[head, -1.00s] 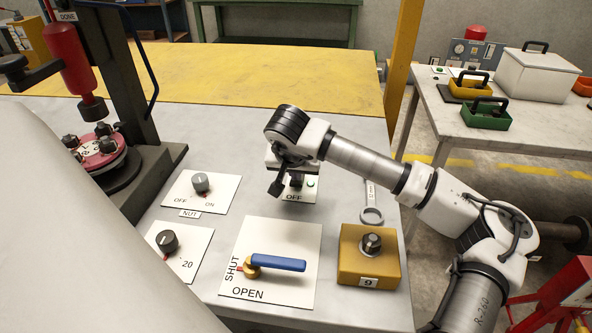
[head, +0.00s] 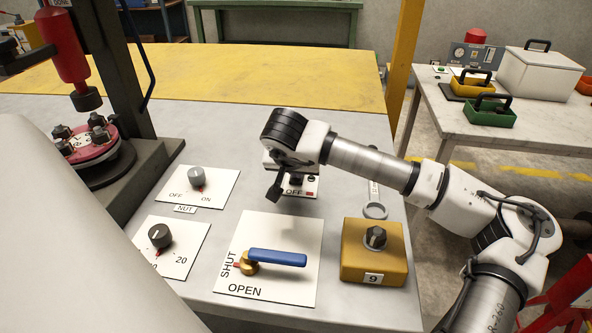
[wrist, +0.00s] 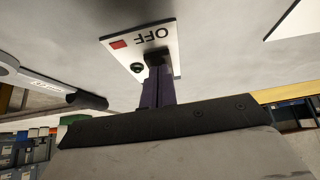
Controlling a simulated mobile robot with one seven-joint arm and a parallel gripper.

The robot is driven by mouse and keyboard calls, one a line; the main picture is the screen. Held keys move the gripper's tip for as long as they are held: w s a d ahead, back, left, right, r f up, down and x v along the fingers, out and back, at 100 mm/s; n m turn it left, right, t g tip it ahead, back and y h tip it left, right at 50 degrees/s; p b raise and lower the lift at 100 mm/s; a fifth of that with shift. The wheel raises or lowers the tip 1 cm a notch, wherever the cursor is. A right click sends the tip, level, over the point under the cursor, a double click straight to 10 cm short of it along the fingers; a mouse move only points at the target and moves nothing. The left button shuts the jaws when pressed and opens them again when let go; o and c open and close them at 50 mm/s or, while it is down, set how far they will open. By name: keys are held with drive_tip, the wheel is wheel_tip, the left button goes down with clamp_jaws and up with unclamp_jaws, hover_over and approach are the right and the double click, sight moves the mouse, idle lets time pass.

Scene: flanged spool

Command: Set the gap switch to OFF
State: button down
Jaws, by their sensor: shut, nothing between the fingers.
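A small white switch plate (head: 313,183) marked OFF lies on the grey bench under my gripper (head: 295,179); no name for it is readable. The fingertips hide most of the switch's moving part, and touch cannot be told. The red lamp also shows in the head view (head: 310,193).
Nearby are the NUT switch plate (head: 215,190), a dial (head: 160,236), a blue valve handle (head: 277,257) on a SHUT/OPEN plate, and a yellow box with a knob (head: 375,262). A press with a red flanged part (head: 88,148) stands left. The yellow bench area behind is clear.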

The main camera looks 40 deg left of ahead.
drive_tip(key=shift+w, duration=0.1)
drive_tip(key=shift+w+a+r, duration=0.35)
drive_tip(key=shift+w+r, duration=0.05)
drive_tip(key=shift+w, duration=0.15)
drive_tip(key=shift+r, duration=0.35)
drive_tip(key=r, duration=0.2)
drive_tip(key=r+p, duration=0.1)
drive_tip(key=r, duration=0.1)
drive_tip(key=shift+s+d, duration=0.2)
drive_tip(key=shift+s, duration=0.15)
drive_tip(key=s+d+r+b, duration=0.1)
drive_tip(key=s+d+r, duration=0.2)
drive_tip(key=s+r, duration=0.2)
drive_tip(key=shift+s+d+r+b, duration=0.25)
drive_tip(key=shift+s+r+b, duration=0.1)
drive_tip(key=shift+r, duration=0.2)
